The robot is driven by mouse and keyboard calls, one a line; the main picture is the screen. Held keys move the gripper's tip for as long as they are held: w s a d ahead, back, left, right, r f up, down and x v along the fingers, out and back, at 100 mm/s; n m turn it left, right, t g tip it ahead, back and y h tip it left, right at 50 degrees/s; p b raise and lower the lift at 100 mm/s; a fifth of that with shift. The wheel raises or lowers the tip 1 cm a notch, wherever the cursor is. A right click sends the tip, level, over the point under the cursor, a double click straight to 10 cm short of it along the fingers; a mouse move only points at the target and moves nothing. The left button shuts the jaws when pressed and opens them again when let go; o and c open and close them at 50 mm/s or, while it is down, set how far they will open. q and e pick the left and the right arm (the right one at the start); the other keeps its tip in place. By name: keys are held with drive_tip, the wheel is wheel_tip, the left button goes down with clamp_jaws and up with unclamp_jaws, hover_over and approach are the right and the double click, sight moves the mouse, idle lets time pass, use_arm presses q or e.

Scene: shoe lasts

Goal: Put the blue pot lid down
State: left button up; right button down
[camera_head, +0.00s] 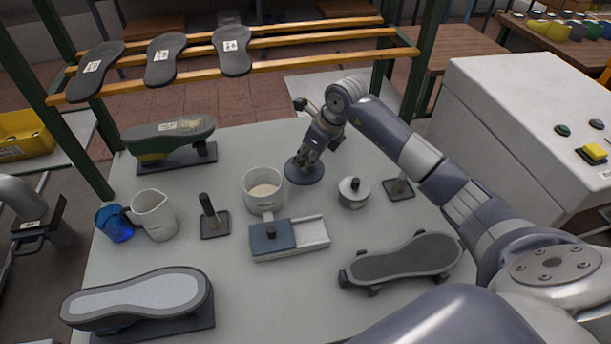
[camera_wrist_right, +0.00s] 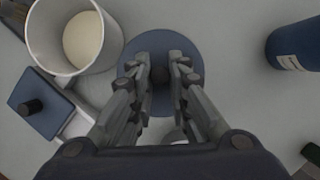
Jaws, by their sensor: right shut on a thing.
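The blue pot lid (camera_head: 304,174) is a flat round disc with a dark knob. My right gripper (camera_head: 306,160) is above it, shut on the knob. In the right wrist view the lid (camera_wrist_right: 193,62) lies level under the fingers (camera_wrist_right: 161,76), with the knob between them. The lid is over bare table just right of a white pot (camera_head: 263,205) with pale contents. I cannot tell whether its underside touches the table.
A blue-lidded box (camera_head: 272,238) is in front of the white pot. A white jug (camera_head: 154,215) and blue cup (camera_head: 114,223) stand left. A blue bottle (camera_wrist_right: 293,47) shows in the wrist view.

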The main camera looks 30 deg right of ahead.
sight(310, 171)
wheel_tip(310, 171, down, 2)
drive_tip(key=shift+f, duration=0.1)
wheel_tip(310, 171, down, 4)
drive_tip(key=shift+f+p, duration=0.1)
drive_tip(key=shift+p, duration=0.65)
drive_tip(key=shift+f, duration=0.1)
drive_tip(key=c, duration=1.5)
unclamp_jaws()
drive_tip(key=shift+r, duration=0.3)
drive_tip(key=b+v, duration=0.2)
drive_tip(key=v, duration=0.9)
drive_tip(key=shift+s+d+r, duration=0.1)
drive_tip(key=shift+s+r, duration=0.05)
drive_tip(key=shift+r, duration=0.15)
